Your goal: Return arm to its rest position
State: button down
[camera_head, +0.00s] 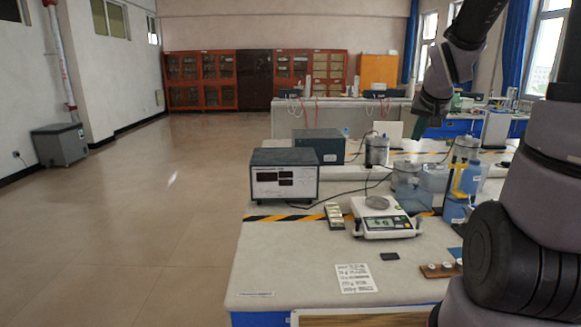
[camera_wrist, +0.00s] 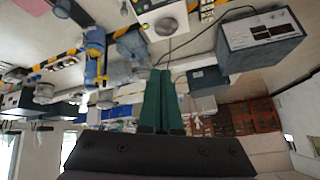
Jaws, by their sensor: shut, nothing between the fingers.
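My arm rises along the right side in the head view and bends over the bench. My gripper (camera_head: 420,127) points down above the bench, with green fingers at its end. In the wrist view the two green fingers (camera_wrist: 159,100) lie together, shut, with nothing between them. The gripper is apart from everything on the bench.
The white bench (camera_head: 290,262) holds a grey meter box (camera_head: 284,175), a balance (camera_head: 385,218), a paper sheet (camera_head: 356,278), glass vessels and a blue bottle (camera_head: 470,178). The meter box also shows in the wrist view (camera_wrist: 262,38). Open floor (camera_head: 130,220) lies left.

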jog(key=s+a+r+y, duration=0.1)
jog(key=s+a+r, duration=0.2)
jog(key=s, duration=0.4)
jog(key=s+a+r+y, duration=0.1)
jog(key=s+a+r, duration=0.2)
jog(key=s, duration=0.4)
jog(key=s+a+r+y, duration=0.1)
jog(key=s+a+r, duration=0.2)
jog(key=s, duration=0.4)
jog(key=shift+a+r+g, duration=0.3)
